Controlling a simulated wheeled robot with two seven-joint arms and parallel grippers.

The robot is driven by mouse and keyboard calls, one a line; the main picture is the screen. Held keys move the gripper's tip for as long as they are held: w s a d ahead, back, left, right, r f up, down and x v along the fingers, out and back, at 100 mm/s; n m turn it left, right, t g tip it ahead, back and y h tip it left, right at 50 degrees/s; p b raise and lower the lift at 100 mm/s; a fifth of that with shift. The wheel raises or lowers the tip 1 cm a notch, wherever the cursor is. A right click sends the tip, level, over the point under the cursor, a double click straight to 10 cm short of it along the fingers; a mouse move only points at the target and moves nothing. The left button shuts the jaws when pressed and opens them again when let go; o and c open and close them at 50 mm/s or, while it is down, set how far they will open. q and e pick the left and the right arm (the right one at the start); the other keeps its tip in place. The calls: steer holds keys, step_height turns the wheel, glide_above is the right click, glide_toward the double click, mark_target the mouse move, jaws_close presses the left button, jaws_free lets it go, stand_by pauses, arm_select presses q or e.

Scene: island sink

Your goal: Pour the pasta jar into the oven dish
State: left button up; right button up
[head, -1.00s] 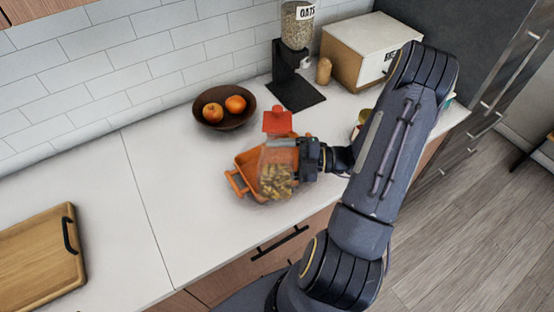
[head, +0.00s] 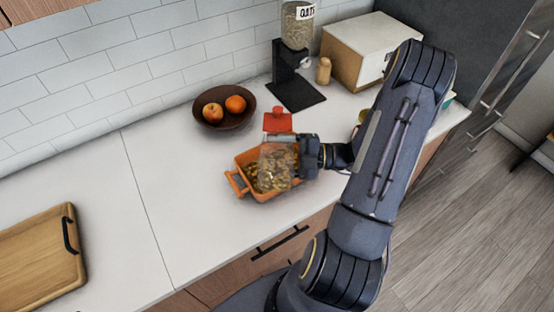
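The orange oven dish (head: 237,184) sits on the white counter, with a side handle at its left end. The clear pasta jar (head: 277,163) is over the dish and looks tipped. Brown pasta (head: 262,182) shows in the dish and through the jar; I cannot tell exactly how much is in each. My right gripper (head: 284,141) is shut around the jar, its arm reaching in from the right. The gripper and jar hide part of the dish's right and far sides. My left gripper is not in view.
A red item (head: 278,121) stands just behind the dish. A dark bowl (head: 224,118) holds two orange fruits. An oats dispenser (head: 296,60), a small wooden shaker (head: 323,71) and a bread box (head: 361,45) stand behind. A cutting board (head: 40,262) lies left; the counter between is clear.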

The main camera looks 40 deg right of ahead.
steer(key=shift+w+d+r+m, duration=0.15)
steer(key=shift+w+r+m, duration=0.05)
steer(key=shift+m, duration=0.2)
stand_by(0.5)
steer(key=shift+w+d+r+m, duration=0.15)
steer(key=shift+w+r+m, duration=0.05)
steer(key=shift+r+m, duration=0.25)
steer(key=shift+w+d+r+m, duration=0.15)
steer(key=shift+w+r+m, duration=0.05)
steer(key=shift+r+m, duration=0.2)
stand_by(0.8)
steer(key=shift+w+d+r+m, duration=0.1)
steer(key=shift+w+d+m, duration=0.3)
steer(key=shift+m, duration=0.45)
steer(key=shift+w+d+r+m, duration=0.1)
steer(key=shift+w+d+m, duration=0.25)
steer(key=shift+m, duration=0.45)
stand_by(3.6)
